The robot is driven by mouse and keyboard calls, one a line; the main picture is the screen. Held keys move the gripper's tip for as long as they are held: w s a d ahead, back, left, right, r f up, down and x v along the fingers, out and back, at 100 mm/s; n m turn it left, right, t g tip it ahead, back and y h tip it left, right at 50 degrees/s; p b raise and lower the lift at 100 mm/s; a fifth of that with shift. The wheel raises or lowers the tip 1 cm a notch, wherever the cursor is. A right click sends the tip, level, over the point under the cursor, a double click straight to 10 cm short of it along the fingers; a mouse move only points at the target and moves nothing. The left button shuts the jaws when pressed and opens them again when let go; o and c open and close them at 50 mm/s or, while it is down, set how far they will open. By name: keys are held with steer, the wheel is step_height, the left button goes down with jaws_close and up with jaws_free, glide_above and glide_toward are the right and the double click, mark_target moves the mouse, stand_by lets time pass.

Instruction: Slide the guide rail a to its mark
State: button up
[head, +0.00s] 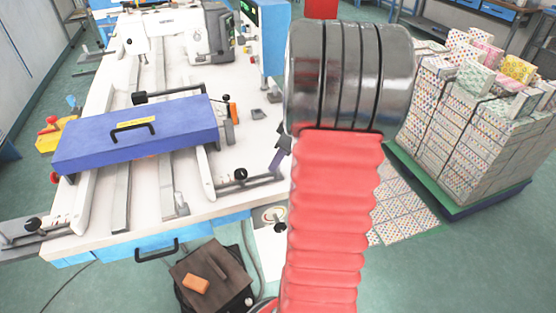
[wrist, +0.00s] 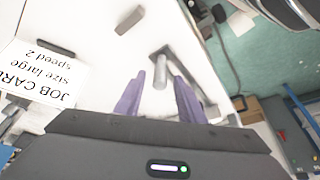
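The white table (head: 235,90) carries two low grey rails with black knobs at its near edge: a right rail (head: 258,182) and a left rail (head: 20,238). No letter shows on either, so I cannot tell which is guide rail a. My gripper (wrist: 157,84) has purple fingers spread apart in the wrist view. A grey upright post (wrist: 160,70) on a flat grey piece stands between the fingertips, with gaps on both sides. In the head view my gripper (head: 279,152) is mostly hidden behind my arm, close to the right rail's end. The mark cannot be made out.
A blue cover (head: 95,140) with a black handle spans the table's middle. A job card (wrist: 35,80) reading "size large, speed 2" lies at left in the wrist view. A stack of patterned boxes (head: 470,120) stands right. A dark stool-like block (head: 215,275) stands in front.

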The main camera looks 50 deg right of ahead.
steer(key=v, duration=1.3)
steer(key=shift+f, duration=0.1)
steer(key=s+a+r+m, duration=0.1)
steer(key=s+a, duration=0.1)
steer(key=a, duration=1.6)
steer(key=s+a+r+m+t+h, duration=0.1)
steer(key=s+a+m, duration=0.1)
steer(key=a, duration=1.7)
steer(key=shift+s+a, duration=0.3)
steer(key=shift+s, duration=0.4)
